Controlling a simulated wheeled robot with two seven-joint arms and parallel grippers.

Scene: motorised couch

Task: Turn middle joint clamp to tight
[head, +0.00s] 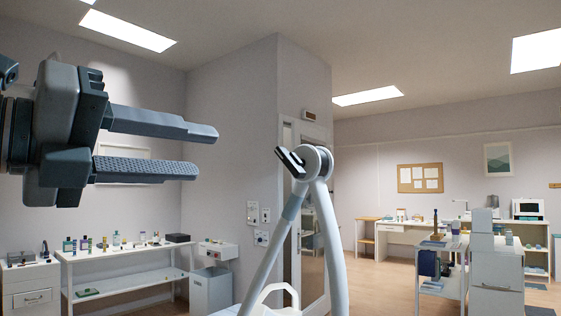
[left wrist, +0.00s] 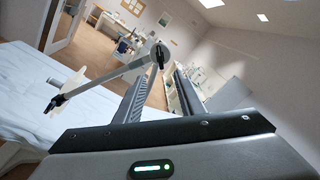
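The middle joint clamp (head: 317,160) is a pale round hub with a black lever (head: 289,161) on its left, at the top of a jointed, pale tubular arm (head: 286,225). In the left wrist view the clamp (left wrist: 159,53) shows dark, just beyond and between the fingertips. My left gripper (head: 207,153) comes in from the left, its two dark fingers pointing right, parted and empty. In the head view its tips are left of the lever, with a clear gap. The left wrist view also shows the open fingers (left wrist: 162,80). My right gripper is not in view.
A white couch surface (left wrist: 30,85) lies beneath the arm, with a dark lower joint (left wrist: 55,102) near it. A shelf table (head: 120,252) with several bottles stands at the back left. Desks and a cart (head: 497,270) stand at the right. The air between gripper and clamp looks free.

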